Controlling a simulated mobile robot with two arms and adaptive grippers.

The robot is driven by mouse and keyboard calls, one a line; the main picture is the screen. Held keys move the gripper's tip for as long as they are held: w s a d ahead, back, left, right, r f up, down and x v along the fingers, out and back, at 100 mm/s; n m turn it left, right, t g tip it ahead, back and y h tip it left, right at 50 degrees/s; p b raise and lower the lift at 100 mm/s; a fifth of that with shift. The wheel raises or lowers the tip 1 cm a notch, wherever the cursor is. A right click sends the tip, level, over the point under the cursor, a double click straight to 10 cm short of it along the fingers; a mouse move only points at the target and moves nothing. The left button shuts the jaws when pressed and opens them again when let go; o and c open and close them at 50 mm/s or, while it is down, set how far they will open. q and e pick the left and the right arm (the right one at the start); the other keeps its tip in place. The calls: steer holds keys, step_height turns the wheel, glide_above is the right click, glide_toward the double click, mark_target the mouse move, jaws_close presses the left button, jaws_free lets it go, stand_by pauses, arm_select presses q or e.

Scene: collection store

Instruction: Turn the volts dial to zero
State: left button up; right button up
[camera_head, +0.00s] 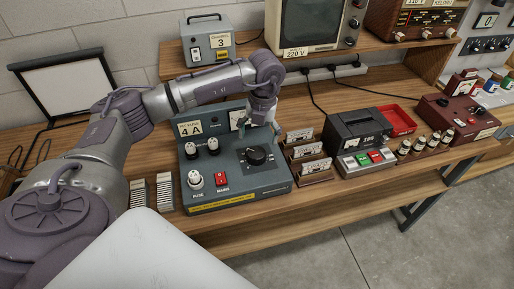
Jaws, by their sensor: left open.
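A blue-grey power unit (228,181) stands on the wooden bench, with a black round dial (256,156) on the right of its sloped face. The dial has scale marks around it, too small to read, and I cannot tell which value it points to. My left gripper (260,130) hangs fingers down just behind and above the dial, open and apart from it. The gripper partly hides a white panel (237,119) at the unit's upper right. My right gripper is not in view.
The unit also carries a red switch (221,180), a white fuse cap (195,179) and black-and-white posts. Card holders (306,152) stand close on its right, then a dark grey boxed device (357,128).

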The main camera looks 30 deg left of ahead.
mark_target(257, 152)
arm_select(q)
step_height(257, 152, down, 7)
steer(key=shift+s+a+f+p, duration=0.1)
steer(key=shift+a+p, duration=0.05)
steer(key=shift+p, duration=0.65)
steer(key=shift+c, duration=0.8)
steer(key=c, duration=1)
